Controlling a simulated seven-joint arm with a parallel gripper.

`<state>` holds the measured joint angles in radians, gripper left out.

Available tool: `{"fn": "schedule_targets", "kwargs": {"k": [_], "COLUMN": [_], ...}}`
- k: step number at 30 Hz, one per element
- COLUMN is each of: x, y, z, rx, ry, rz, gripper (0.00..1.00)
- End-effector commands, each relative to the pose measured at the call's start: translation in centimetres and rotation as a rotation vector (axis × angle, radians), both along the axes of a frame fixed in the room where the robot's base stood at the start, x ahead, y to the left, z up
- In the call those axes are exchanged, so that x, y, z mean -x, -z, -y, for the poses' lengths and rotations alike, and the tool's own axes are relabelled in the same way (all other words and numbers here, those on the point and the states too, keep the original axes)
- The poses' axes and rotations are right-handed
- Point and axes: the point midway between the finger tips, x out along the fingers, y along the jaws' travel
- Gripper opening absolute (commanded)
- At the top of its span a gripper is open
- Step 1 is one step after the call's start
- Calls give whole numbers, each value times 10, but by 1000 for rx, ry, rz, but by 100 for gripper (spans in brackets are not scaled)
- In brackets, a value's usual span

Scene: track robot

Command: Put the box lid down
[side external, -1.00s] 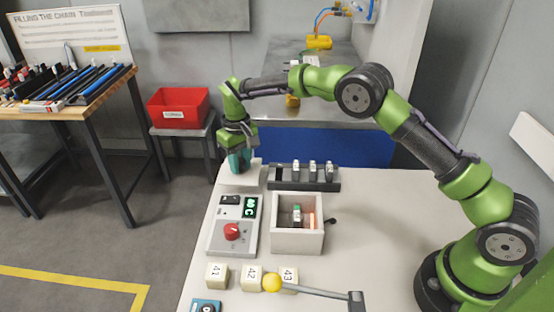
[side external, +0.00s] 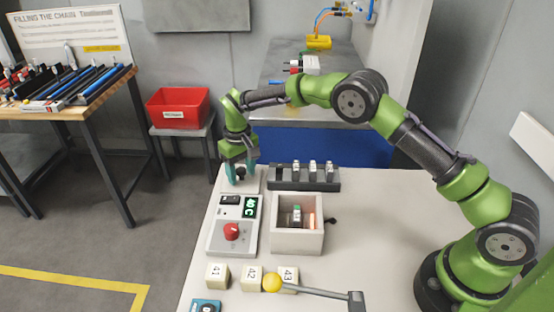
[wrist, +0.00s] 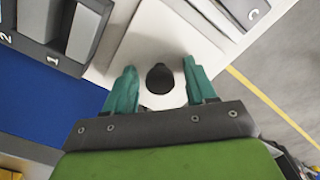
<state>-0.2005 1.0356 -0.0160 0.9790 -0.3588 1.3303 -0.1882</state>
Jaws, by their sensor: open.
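The box lid (side external: 252,186) is a pale flat plate with a black knob. It lies at the far left corner of the white table, behind the control panel. In the wrist view the knob (wrist: 160,78) stands between my teal fingers, with a gap on each side. My gripper (side external: 241,176) is open, pointing down over the lid. The fingers look clear of the knob. The box (side external: 284,245) stands open nearer the camera, with a small green and white part and an orange-lit area inside.
A control panel (side external: 222,243) with a red knob and a green display sits left of the box. A dark rack (side external: 276,181) with several upright parts stands behind the box. Numbered blocks (side external: 217,275) and a yellow-ended lever (side external: 320,292) are in front. The table's right side is clear.

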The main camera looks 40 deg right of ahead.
Motion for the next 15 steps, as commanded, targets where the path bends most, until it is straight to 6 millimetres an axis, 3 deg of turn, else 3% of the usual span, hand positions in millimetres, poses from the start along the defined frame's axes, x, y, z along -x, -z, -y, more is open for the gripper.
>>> {"fn": "schedule_targets", "kwargs": {"k": [5,15], "x": [-1,-1], "y": [-14,-85], "z": [0,0], "rx": [0,-1], "ry": [-1,1], "rz": [4,4], "gripper": [56,56]}}
